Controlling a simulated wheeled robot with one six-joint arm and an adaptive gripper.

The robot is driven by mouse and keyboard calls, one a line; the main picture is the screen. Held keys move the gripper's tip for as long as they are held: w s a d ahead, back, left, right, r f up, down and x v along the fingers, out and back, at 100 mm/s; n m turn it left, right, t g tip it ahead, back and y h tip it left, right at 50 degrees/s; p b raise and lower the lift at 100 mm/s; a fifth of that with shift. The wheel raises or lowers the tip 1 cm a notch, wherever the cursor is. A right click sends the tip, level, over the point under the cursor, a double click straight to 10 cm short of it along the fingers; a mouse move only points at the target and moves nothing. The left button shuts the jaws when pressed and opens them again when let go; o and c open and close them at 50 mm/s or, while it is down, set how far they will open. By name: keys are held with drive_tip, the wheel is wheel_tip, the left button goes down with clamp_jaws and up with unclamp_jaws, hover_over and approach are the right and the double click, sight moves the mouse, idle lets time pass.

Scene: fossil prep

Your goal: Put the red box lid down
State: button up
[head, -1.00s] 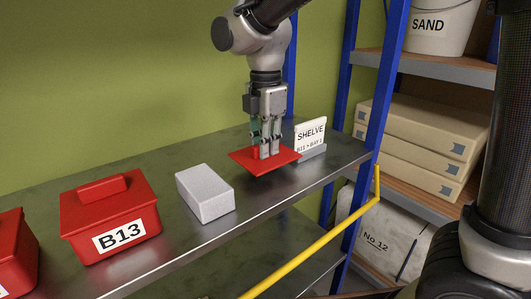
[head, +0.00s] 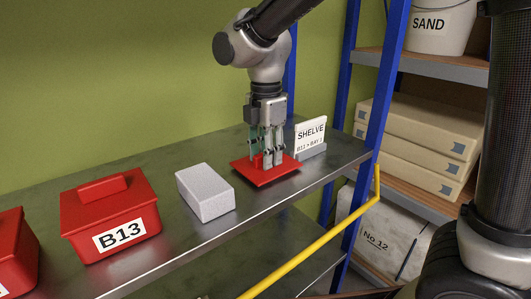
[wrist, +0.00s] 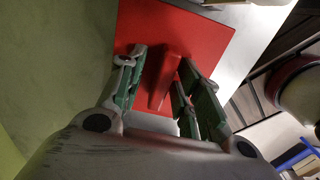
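The red box lid (head: 268,176) is a flat red square with a bar handle. It lies flat on the metal shelf (head: 150,179), between the grey-white block and the shelf sign. My gripper (head: 266,158) is above it, pointing down, with its fingers spread around the handle. In the wrist view the handle (wrist: 166,80) stands between the fingers (wrist: 164,84), with a visible gap on the left side. The lid's underside is hidden.
A pale block (head: 206,192) stands left of the lid. A red box marked B13 (head: 110,215) is farther left, with another red box (head: 14,255) at the edge. A sign (head: 311,136) stands just right of the lid. A yellow rail (head: 315,245) runs along the front.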

wheel_tip(320, 180, up, 12)
drive_tip(key=s+d+m+t, duration=0.1)
drive_tip(key=s+d+m, duration=0.2)
drive_tip(key=d+m, duration=0.6)
drive_tip(key=s+d+m+t, duration=0.15)
drive_tip(key=d+m, duration=0.25)
drive_tip(key=d, duration=0.8)
drive_tip(key=s+d+f+m+t, duration=0.2)
drive_tip(key=s+d+f+m, duration=0.4)
drive_tip(key=s+d+m, duration=0.4)
drive_tip(key=shift+s+d+m, duration=0.15)
drive_tip(key=shift+d+m, duration=0.25)
drive_tip(key=shift+m, duration=0.5)
